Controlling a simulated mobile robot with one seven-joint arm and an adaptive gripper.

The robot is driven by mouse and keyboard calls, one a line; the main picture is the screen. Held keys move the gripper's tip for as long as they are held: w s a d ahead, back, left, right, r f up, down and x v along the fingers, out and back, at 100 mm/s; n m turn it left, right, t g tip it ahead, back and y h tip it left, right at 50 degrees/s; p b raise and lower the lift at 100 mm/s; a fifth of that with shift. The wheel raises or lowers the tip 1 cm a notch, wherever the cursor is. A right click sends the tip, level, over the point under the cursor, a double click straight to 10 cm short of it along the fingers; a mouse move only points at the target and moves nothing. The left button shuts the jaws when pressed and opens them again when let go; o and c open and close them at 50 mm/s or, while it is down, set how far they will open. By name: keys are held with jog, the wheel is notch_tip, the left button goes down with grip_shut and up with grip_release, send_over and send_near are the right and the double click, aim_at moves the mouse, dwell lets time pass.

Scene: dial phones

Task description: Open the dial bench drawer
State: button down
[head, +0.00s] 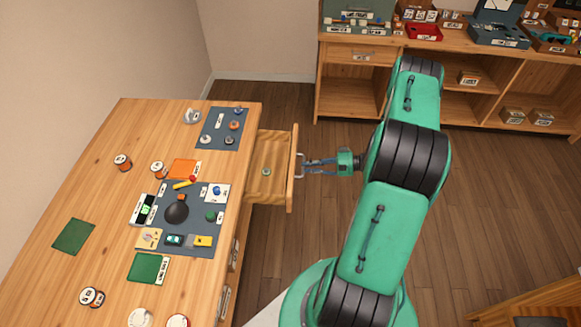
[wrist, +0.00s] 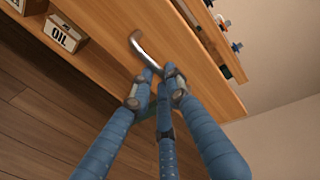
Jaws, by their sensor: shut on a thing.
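The wooden bench (head: 110,205) stands at the left in the head view. Its drawer (head: 270,150) is pulled out on the bench's right side, and a small green round thing (head: 266,171) lies inside. The drawer front (wrist: 195,70) fills much of the wrist view, with a curved metal handle (wrist: 142,50) on it. In the head view my gripper (head: 306,167) reaches the drawer handle (head: 299,166) from the right. My gripper's blue fingers (wrist: 160,85) are shut on the handle's near end, hiding part of it.
A wooden shelf unit (head: 352,95) with bins stands at the back right. A mat with small parts (head: 200,245) lies on the bench. In the wrist view a box marked OIL (wrist: 64,34) is at upper left. The floor (head: 275,95) beyond the drawer is clear.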

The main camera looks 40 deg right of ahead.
jog(key=f+b+v, duration=0.1)
jog(key=f+v, duration=0.1)
jog(key=v, duration=0.8)
jog(key=shift+s+d, duration=0.3)
jog(key=shift+f, duration=0.1)
jog(key=c, duration=1.7)
grip_release()
jog(key=shift+o, duration=0.2)
jog(key=shift+d, duration=0.1)
jog(key=v, duration=1.2)
jog(key=shift+w, duration=0.1)
